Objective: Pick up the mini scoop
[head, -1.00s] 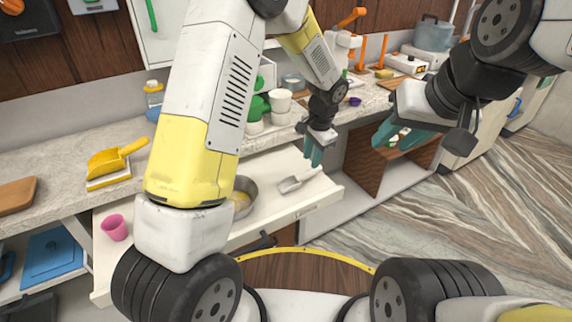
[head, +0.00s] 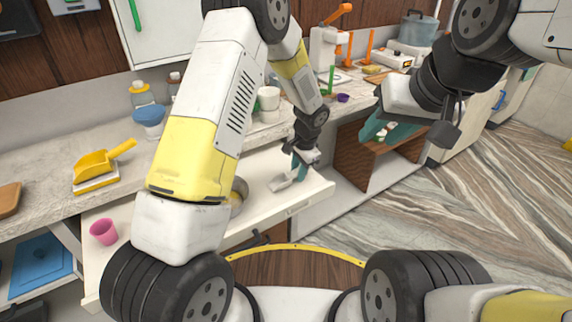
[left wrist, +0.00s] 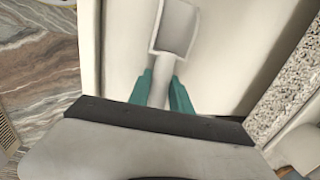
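The mini scoop (head: 281,184) is pale grey and lies in the open drawer (head: 268,217). It also shows in the left wrist view (left wrist: 175,30), its square pan pointing away from my gripper and its handle running between my fingers. My left gripper (head: 301,172) is down in the drawer at the scoop's handle. In the left wrist view, the teal fingers of my left gripper (left wrist: 160,92) sit against both sides of the handle, with no clear gap. My right gripper (head: 378,127) is raised at the right, away from the scoop; its fingers show edge-on.
A metal bowl (head: 236,198), partly behind my left arm, and a pink cup (head: 104,231) share the drawer. Floor at right is clear.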

